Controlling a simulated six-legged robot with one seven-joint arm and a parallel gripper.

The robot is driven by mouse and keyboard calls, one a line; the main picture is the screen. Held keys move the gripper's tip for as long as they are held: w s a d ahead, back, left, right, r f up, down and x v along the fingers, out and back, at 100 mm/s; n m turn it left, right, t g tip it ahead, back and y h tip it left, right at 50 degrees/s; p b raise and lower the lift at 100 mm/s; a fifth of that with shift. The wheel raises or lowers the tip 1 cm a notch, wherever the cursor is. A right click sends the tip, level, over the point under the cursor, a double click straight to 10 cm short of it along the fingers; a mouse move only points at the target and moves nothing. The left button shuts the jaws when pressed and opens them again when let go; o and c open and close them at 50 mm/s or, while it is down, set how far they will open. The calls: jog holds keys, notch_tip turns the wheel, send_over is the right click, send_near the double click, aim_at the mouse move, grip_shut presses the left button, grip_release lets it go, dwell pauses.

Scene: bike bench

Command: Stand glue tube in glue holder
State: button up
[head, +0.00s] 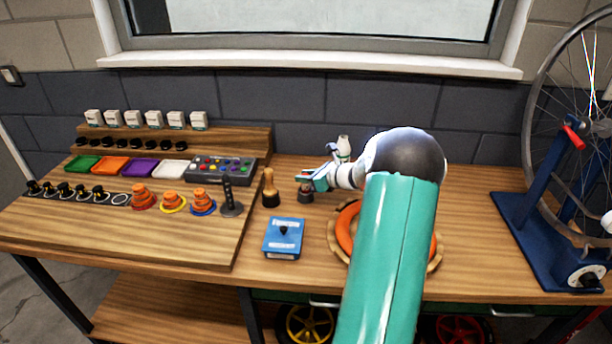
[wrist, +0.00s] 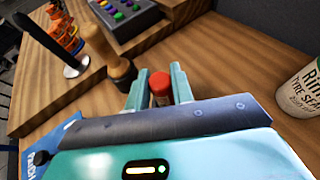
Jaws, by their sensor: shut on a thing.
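My gripper (head: 313,180) reaches in from the right over the back of the bench. In the wrist view its two teal fingers (wrist: 160,90) stand on either side of a small tube with a red cap (wrist: 160,80), which I take as the glue tube, and they are shut on it. A short dark cup (head: 305,197), which looks like the glue holder, is directly below the fingers in the head view. The tube looks upright, cap up. Its lower end is hidden, so I cannot tell whether it is inside the cup or just above it.
A wooden-handled tool (head: 269,189) stands close left of the cup. A white bottle (head: 343,149) stands behind my gripper. A blue box (head: 283,238) lies in front. An orange ring (head: 347,226) is partly behind my arm. A truing stand (head: 545,230) is at the right.

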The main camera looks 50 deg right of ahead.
jog(key=shift+f, duration=0.35)
jog(key=o, duration=1)
jog(key=shift+o, duration=0.2)
jog(key=shift+s, duration=0.1)
jog(key=v, duration=1.3)
jog(key=shift+s+r, duration=0.15)
jog(key=shift+s, duration=0.1)
